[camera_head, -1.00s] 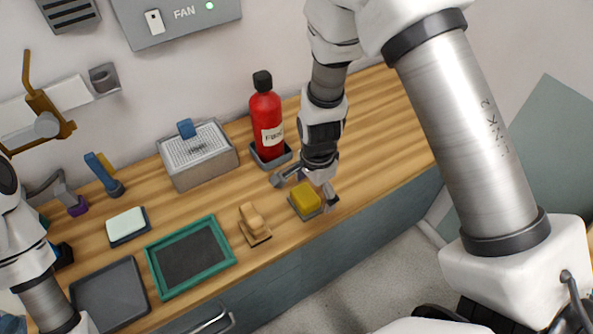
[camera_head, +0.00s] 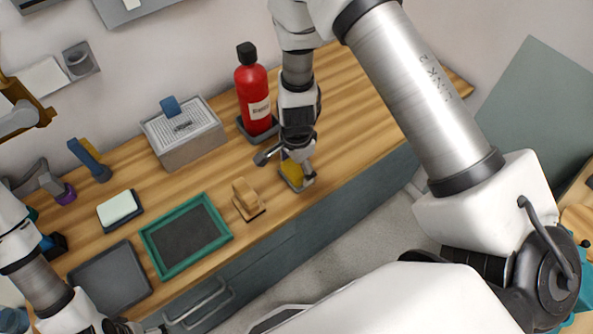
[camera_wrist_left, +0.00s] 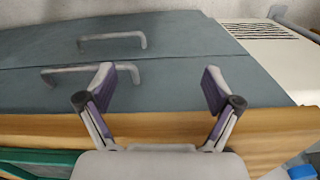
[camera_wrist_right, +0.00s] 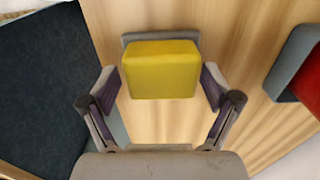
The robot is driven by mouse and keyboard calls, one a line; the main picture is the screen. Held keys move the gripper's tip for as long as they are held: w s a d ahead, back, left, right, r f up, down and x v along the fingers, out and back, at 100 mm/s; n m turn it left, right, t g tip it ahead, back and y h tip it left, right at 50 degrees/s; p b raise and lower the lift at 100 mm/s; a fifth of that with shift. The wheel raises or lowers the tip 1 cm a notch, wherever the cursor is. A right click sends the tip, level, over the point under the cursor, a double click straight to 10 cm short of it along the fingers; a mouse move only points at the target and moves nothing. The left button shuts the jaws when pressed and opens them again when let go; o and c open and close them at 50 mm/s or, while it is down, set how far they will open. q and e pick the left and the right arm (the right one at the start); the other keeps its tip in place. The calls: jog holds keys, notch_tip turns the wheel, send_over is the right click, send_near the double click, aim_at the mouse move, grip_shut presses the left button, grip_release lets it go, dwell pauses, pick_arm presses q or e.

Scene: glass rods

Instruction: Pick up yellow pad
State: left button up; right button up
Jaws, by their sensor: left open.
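The yellow pad (camera_head: 291,169) sits on a small grey holder near the front edge of the wooden counter, partly hidden by my right gripper in the head view. In the right wrist view the yellow pad (camera_wrist_right: 161,70) lies between the two fingertips, with the grey holder (camera_wrist_right: 135,38) showing behind it. My right gripper (camera_head: 284,165) is open, with one finger on each side of the pad. My left gripper (camera_wrist_left: 158,88) is open and empty, facing the drawer fronts at the counter's front edge.
A red bottle (camera_head: 257,105) stands in a dark holder just behind the pad. A wooden-handled block (camera_head: 246,200) is to the left, then a green-framed tray (camera_head: 154,259). A metal perforated box (camera_head: 185,152) stands behind. Counter to the right is clear.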

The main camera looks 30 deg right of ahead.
aim_at(296, 166)
jog(key=shift+f, duration=0.1)
jog(key=c, duration=0.6)
notch_tip(296, 166, up, 10)
jog(key=shift+w, duration=0.1)
